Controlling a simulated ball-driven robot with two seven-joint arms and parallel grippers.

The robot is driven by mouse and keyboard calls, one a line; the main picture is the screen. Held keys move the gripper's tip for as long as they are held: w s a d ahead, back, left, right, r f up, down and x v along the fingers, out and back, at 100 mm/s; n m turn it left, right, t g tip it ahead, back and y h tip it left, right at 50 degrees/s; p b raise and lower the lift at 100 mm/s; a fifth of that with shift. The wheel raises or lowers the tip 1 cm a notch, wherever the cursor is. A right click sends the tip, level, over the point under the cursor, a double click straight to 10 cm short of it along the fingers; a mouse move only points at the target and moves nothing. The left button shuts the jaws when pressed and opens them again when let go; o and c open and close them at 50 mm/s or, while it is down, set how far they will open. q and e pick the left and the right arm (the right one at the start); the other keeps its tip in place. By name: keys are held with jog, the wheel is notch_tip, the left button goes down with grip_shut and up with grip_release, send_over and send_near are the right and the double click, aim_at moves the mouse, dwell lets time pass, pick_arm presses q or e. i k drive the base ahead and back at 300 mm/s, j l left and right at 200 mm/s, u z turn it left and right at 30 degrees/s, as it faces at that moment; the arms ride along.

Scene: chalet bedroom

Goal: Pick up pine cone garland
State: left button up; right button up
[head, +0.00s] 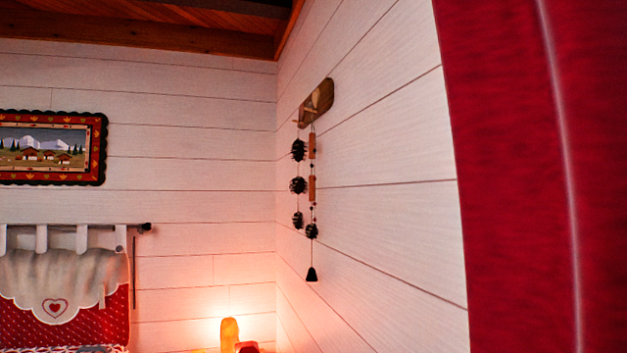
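The pine cone garland (298,185) hangs on the right-hand white plank wall, near the room's corner. It hangs in two strands from a wooden plaque (317,102). The strands carry dark pine cones and brown wooden pieces, and a small dark bell shape (311,275) ends the longer strand. Neither of my grippers is in the head view.
A red curtain (540,170) fills the right side, close by. A lit lamp (229,333) glows low in the corner. A framed picture (50,147) hangs on the left wall above a rod with a red and white hanging (65,285). The floor is out of view.

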aim_at(298, 185)
jog(key=i+j+z, duration=0.1)
jog(key=z, duration=0.25)
jog(key=i+j+z, duration=0.1)
jog(key=z, duration=0.25)
jog(key=i+j+z, duration=0.1)
jog(key=z, duration=0.3)
jog(key=j, duration=0.05)
